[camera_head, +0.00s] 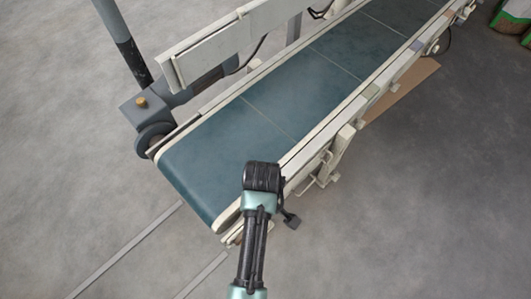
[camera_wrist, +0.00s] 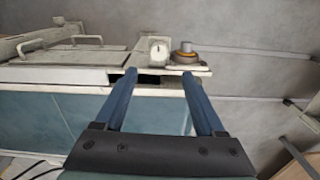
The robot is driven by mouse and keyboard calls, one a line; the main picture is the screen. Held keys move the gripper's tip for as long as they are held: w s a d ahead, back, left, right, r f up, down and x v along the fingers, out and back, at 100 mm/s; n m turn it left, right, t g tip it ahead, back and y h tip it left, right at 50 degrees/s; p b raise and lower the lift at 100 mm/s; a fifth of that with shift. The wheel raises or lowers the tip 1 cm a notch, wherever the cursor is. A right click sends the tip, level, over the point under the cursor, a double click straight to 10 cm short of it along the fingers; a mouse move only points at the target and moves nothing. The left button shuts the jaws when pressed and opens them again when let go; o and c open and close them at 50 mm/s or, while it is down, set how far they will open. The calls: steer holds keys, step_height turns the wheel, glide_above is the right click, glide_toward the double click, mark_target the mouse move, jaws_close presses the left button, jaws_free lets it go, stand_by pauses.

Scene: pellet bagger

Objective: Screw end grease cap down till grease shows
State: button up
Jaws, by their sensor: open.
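A round grey cap with a brass-coloured ring (camera_wrist: 186,52) stands upright on a pale bracket at the conveyor's end in the wrist view. It looks like the end grease cap. No grease can be made out on it at this size. My gripper (camera_wrist: 160,76) is open and empty, its two blue fingers pointing towards the conveyor's side rail. The cap is beyond the fingertips, just above the right one, and appears apart from them. In the head view my arm reaches the near right side of the conveyor; I cannot make out the cap there.
The conveyor's teal belt (camera_head: 290,95) runs to the upper right. A small white block with a dial (camera_wrist: 154,50) stands left of the cap. A grey drive housing with a brass-coloured knob (camera_head: 142,101) is on the conveyor's far side. Open floor (camera_head: 440,220) lies right.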

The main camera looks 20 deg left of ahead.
step_height(320, 180, down, 10)
steer(key=b, duration=0.3)
steer(key=shift+w, duration=0.1)
jaws_close()
